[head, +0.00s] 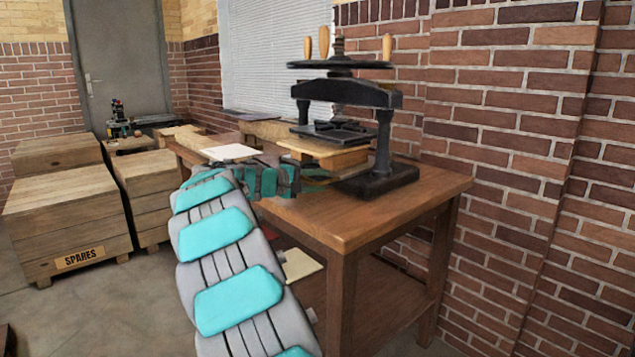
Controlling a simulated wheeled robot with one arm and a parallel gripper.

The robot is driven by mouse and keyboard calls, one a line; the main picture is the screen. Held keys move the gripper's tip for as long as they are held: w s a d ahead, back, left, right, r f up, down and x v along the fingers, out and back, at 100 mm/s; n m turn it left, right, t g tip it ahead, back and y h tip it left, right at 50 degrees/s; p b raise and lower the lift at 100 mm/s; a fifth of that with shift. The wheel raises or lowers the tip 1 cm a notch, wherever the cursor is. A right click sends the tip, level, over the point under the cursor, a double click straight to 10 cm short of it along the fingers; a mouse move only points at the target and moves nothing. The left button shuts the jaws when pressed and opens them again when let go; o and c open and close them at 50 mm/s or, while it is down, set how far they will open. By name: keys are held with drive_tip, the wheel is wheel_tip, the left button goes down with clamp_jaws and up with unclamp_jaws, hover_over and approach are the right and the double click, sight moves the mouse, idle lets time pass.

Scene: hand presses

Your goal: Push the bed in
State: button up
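A black hand press (385,140) with a round top wheel and upright wooden handles stands on a wooden table. Its bed (338,160), a light wooden board, sticks out from between the posts toward the left. My teal and grey arm reaches up from the bottom of the head view. My gripper (300,178) is at the bed's left end, low beside it. I cannot tell whether it touches the bed. The fingers are small and partly hidden, so their opening does not show.
The wooden table (400,210) has bare top at its front right. A pale sheet (230,152) lies at the table's far left. Wooden crates (70,215) stand on the floor at left. A brick wall (520,150) closes the right side.

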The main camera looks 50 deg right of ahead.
drive_tip(key=shift+a, duration=0.15)
drive_tip(key=v, duration=0.7)
drive_tip(key=shift+a+r+b, duration=0.15)
drive_tip(key=shift+a+b, duration=0.1)
drive_tip(key=shift+b, duration=0.15)
